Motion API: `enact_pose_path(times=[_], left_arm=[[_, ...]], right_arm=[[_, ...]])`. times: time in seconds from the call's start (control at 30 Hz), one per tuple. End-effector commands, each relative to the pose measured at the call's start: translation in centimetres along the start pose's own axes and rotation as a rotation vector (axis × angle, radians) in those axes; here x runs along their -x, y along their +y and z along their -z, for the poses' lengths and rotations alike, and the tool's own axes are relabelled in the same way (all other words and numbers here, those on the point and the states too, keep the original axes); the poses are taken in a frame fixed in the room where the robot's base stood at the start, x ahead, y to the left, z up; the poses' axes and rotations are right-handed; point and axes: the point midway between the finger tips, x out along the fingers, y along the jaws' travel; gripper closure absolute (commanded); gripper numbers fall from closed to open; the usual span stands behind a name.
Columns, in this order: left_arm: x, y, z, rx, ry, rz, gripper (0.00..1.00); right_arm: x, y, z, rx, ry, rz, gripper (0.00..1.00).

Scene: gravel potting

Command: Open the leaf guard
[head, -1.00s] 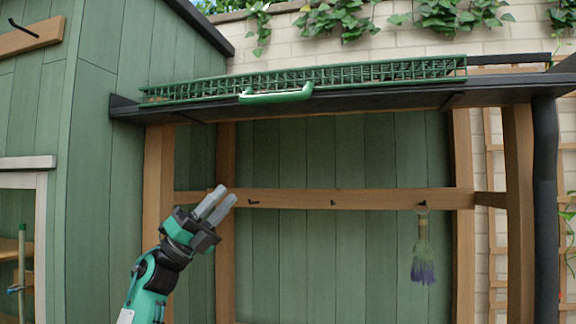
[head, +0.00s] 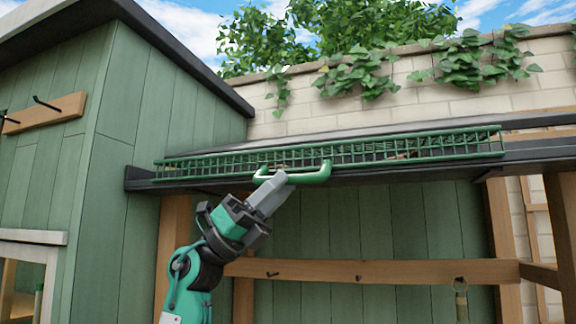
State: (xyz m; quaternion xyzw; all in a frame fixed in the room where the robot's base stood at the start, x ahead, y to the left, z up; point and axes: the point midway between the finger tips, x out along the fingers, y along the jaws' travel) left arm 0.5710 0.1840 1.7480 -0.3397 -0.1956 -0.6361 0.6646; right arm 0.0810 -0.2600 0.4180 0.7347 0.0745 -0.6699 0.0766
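The leaf guard (head: 450,146) is a long green mesh strip lying along the front edge of the dark roof, and it looks closed. Its green loop handle (head: 312,178) sticks out from the front, left of its middle. My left gripper (head: 278,181) reaches up from below, with its grey fingertips at the left part of the handle and overlapping it in the view. The fingers look close together; whether they grip the handle or are only in front of it I cannot tell. My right gripper is not in view.
A green shed wall (head: 150,95) stands close on the left. Below the roof is a wooden rail (head: 400,271) with hooks. Brown bits, perhaps leaves, show behind the mesh. A brick wall (head: 470,108) with ivy (head: 365,72) rises behind.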

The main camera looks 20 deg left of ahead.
Motion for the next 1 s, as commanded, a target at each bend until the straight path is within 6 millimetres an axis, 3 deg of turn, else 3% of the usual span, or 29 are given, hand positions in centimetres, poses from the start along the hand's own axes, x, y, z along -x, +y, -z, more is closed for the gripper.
enact_pose_path(times=[0.03,0.2,0.53,0.67,1.0], left_arm=[[-1.0,-0.1,-0.2,0.002,0.0,0.001,0.75],[-2.3,0.0,-0.1,0.002,0.0,0.0,0.75],[-2.5,0.1,0.1,0.001,0.0,-0.001,0.75],[-2.5,0.1,0.1,0.001,0.0,-0.001,0.98],[-2.7,-0.1,-0.1,0.0,0.0,-0.001,1.0]], right_arm=[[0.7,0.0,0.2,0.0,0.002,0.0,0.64],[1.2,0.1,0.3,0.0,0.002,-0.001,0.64],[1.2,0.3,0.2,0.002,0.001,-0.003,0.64],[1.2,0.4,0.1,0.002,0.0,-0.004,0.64],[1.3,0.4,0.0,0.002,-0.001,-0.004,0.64]])
